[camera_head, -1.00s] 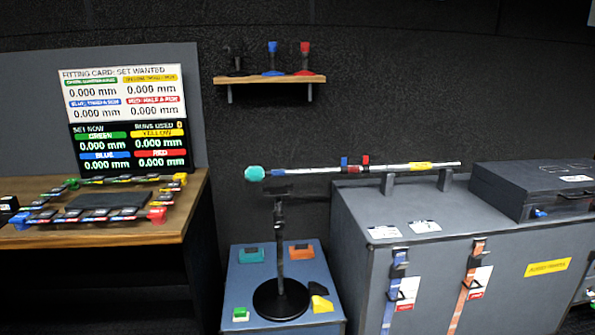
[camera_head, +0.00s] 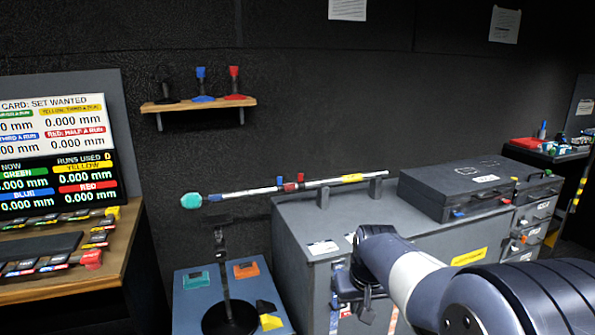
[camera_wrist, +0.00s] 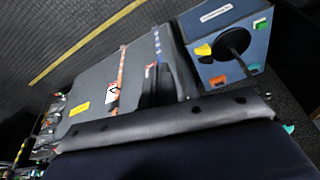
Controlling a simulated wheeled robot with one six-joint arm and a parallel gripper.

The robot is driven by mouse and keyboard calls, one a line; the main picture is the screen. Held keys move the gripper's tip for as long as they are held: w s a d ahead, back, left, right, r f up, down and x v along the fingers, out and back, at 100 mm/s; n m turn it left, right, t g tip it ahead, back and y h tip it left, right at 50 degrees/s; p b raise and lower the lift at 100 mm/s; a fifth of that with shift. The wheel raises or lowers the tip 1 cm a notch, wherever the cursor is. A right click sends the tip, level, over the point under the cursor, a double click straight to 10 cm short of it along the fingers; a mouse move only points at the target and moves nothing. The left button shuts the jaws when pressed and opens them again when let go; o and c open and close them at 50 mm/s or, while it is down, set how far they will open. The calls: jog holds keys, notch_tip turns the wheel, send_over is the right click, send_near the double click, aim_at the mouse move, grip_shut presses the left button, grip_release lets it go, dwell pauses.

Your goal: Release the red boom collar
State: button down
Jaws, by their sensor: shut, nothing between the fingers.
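The red boom collar (camera_head: 290,187) sits around the silver boom pole (camera_head: 325,183), with a small red knob standing up beside it. A blue collar (camera_head: 279,182) is just left of it and a yellow band (camera_head: 352,178) is further right. The pole has a teal tip (camera_head: 191,200) at its left end. My gripper (camera_head: 366,308) is at the lower right in the head view, in front of the grey case, below and to the right of the red collar and apart from it. It is shut and empty. The wrist view does not show the collar.
The pole rests on supports on the grey case (camera_head: 300,221). A black stand (camera_head: 222,265) rises from the blue box (camera_head: 190,303), also in the wrist view (camera_wrist: 214,40). A black hard case (camera_head: 450,190) lies right. A shelf (camera_head: 200,105) holds coloured clamps above.

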jog(key=w+r+p, duration=0.4)
jog(key=w, duration=0.7)
jog(key=w+r+n+p, duration=0.1)
jog(key=w+r+p, duration=0.3)
jog(key=w, duration=0.7)
jog(key=shift+w+a+r+y+p, duration=0.2)
jog(key=shift+a+r+y+p, duration=0.15)
jog(key=shift+r, duration=0.3)
jog(key=shift+w, duration=0.1)
